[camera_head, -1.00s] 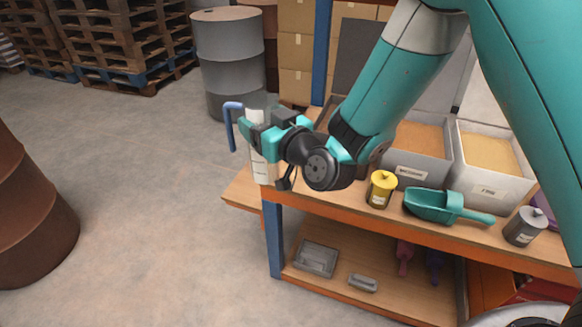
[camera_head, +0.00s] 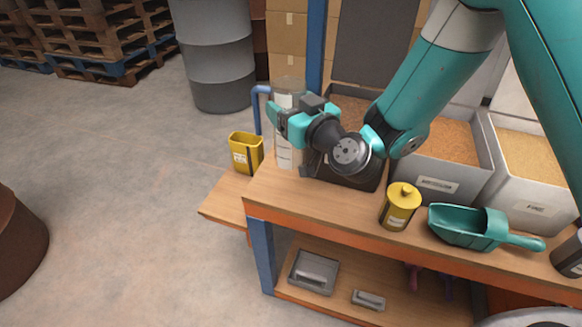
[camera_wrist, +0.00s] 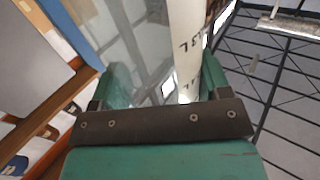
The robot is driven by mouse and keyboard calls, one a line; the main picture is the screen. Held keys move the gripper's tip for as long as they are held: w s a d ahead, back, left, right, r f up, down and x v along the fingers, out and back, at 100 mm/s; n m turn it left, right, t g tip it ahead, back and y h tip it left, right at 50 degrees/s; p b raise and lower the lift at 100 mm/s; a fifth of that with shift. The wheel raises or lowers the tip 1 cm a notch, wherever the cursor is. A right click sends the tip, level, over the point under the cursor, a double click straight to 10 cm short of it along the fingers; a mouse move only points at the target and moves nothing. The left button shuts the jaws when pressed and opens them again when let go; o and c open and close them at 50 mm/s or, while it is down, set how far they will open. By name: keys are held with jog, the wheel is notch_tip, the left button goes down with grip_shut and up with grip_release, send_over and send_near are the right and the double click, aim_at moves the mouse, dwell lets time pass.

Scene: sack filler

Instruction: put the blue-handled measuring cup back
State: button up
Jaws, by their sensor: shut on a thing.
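The measuring cup (camera_head: 285,155) is a clear upright cylinder with a white marked strip and a bent blue handle (camera_head: 257,108) on its left. My gripper (camera_head: 284,120) is shut on its upper body. The cup appears over the left end of the workbench (camera_head: 330,204); I cannot tell whether its base touches the top. In the wrist view, the teal fingers of my gripper (camera_wrist: 165,78) stand on either side of the clear wall, and the cup's white strip (camera_wrist: 187,45) with dark markings shows between them.
A yellow open-topped container (camera_head: 245,152) is at the bench's left end. A dark bin (camera_head: 350,170) stands right behind my gripper. A yellow canister (camera_head: 400,206), a teal scoop (camera_head: 465,228) and grain bins (camera_head: 445,165) are to the right.

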aim_at(298, 158)
notch_tip(298, 158, down, 12)
jog(key=b, duration=0.9)
jog(key=shift+r, duration=0.4)
jog(key=o, duration=0.7)
jog(key=shift+f, duration=0.2)
jog(key=o, duration=0.5)
jog(key=shift+r, duration=0.15)
